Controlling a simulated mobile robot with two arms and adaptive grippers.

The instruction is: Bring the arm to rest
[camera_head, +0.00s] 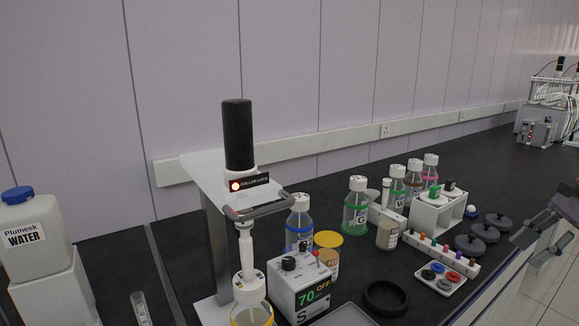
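My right gripper (525,252) shows at the right edge, beside the bench's front edge. Its two fingers point left and down and stand apart, with nothing visible between them. The gripper is apart from the nearest bench items, the dark round lids (485,232). The rest of my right arm is cut off by the picture's right edge. My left gripper is not in view.
The black bench (330,182) holds a stirrer stand (216,245), a white control box (300,286), several bottles (356,205), a black ring (385,298) and a water jug (32,235). The pale floor (535,290) right of the bench looks clear.

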